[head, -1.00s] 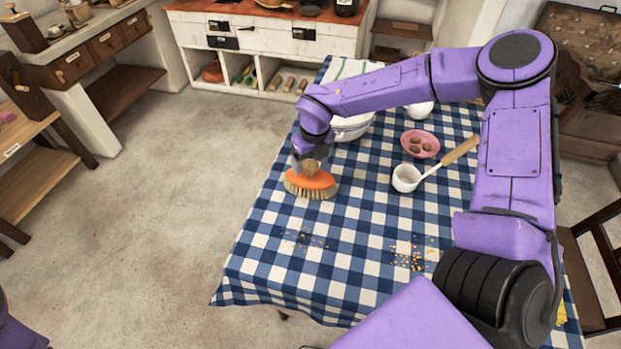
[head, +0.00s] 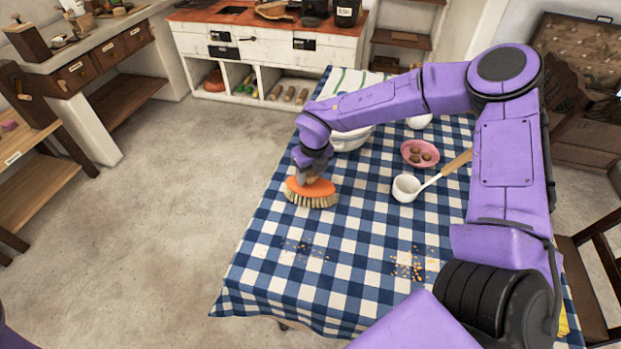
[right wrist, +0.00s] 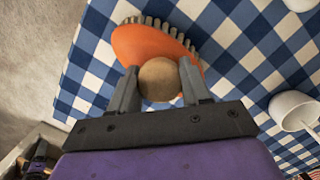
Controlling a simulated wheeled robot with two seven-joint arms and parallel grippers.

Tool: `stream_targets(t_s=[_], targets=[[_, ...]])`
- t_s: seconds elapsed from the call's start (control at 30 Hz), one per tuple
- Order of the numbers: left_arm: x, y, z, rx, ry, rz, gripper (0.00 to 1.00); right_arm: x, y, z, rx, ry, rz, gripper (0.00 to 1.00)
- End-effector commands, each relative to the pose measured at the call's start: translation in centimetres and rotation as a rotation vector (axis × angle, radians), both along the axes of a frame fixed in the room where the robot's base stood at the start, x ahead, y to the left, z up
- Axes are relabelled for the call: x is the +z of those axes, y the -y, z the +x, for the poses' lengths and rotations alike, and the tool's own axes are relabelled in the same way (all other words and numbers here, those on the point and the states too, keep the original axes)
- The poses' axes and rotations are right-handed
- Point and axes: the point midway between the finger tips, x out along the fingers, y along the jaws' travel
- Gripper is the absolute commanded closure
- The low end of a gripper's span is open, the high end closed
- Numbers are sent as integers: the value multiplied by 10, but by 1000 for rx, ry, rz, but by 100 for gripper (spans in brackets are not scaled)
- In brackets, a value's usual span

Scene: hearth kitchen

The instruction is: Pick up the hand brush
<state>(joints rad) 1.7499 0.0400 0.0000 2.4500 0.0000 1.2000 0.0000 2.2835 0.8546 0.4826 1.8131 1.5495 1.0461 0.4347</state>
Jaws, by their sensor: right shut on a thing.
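The hand brush (head: 317,189) has an orange back, pale bristles and a round tan knob. It is at the left edge of the checked tablecloth, bristles down. My right gripper (head: 309,176) is over it from above. In the right wrist view the orange brush back (right wrist: 146,42) shows beyond the gripper (right wrist: 159,88), and its two fingers are shut on the round knob (right wrist: 159,79) from both sides. Whether the bristles touch the cloth or hang just above it, I cannot tell. My left gripper is not in view.
A white ladle with a wooden handle (head: 407,187) and a pink dish (head: 411,147) with brown lumps are right of the brush. A white bowl (head: 351,139) is partly behind my arm. Crumbs (head: 407,266) lie on the front cloth (head: 345,290). Open floor is at left.

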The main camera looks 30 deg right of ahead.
Motion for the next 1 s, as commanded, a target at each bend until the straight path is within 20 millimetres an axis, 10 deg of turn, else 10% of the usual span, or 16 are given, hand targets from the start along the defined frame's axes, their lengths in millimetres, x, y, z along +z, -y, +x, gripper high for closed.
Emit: stream_targets(t_s=[0.53, 0.97, 1.0], targets=[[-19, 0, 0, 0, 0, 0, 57, 147, -1, 1, 0, 5, 2, 100], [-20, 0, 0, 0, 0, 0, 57, 172, 0, 0, 1, 1, 1, 100], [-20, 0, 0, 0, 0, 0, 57, 172, 0, 0, 1, 1, 1, 56]])
